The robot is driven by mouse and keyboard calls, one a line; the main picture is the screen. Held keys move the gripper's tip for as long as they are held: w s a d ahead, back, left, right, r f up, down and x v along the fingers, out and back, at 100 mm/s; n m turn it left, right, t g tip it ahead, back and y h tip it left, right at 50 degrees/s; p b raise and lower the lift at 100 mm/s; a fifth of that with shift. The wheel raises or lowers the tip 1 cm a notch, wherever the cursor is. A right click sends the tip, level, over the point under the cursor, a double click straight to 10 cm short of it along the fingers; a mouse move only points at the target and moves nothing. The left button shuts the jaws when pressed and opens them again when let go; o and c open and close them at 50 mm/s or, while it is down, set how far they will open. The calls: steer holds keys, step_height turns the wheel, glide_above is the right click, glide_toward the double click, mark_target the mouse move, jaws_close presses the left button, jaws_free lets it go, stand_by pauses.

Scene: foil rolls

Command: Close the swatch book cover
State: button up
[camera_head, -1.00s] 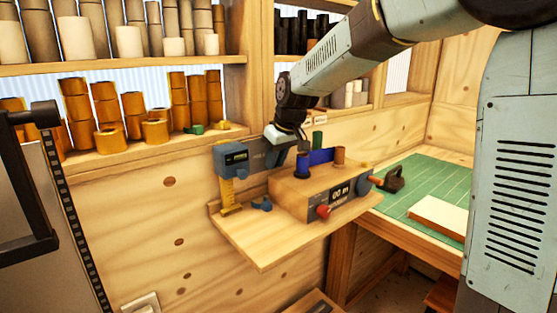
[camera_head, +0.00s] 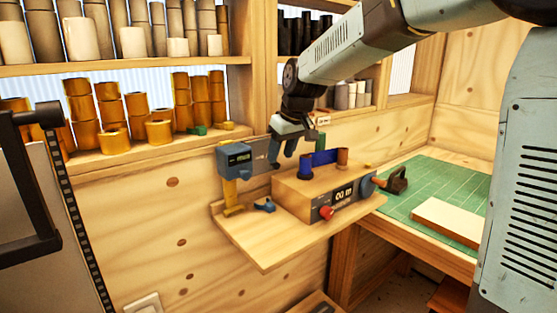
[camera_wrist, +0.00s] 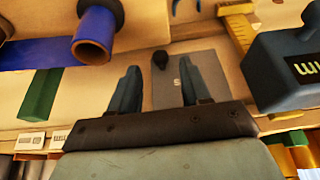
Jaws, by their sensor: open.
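No swatch book can be made out with certainty. A flat cream slab (camera_head: 450,218) lies on the green mat at the right; I cannot tell whether it is a book or a board. A grey panel with a small pale mark (camera_head: 262,153) stands at the wall behind the shelf, and a grey panel also shows in the wrist view (camera_wrist: 212,82). My gripper (camera_head: 283,155) is open and empty, above the back of the small shelf. In the wrist view its fingers (camera_wrist: 157,88) are spread, with part of the grey panel and a dark knob (camera_wrist: 160,59) seen between and beyond them.
A blue-grey device (camera_head: 234,155) on a yellow post is left of my gripper. A wooden box (camera_head: 292,190) with a display, red knob and blue roll (camera_head: 323,157) stands right of it. The shelf front (camera_head: 262,245) is bare. The green mat (camera_head: 415,180) is partly clear.

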steer(key=v, duration=1)
steer(key=shift+s+r, duration=0.15)
steer(key=shift+r, duration=0.05)
steer(key=shift+d, duration=0.1)
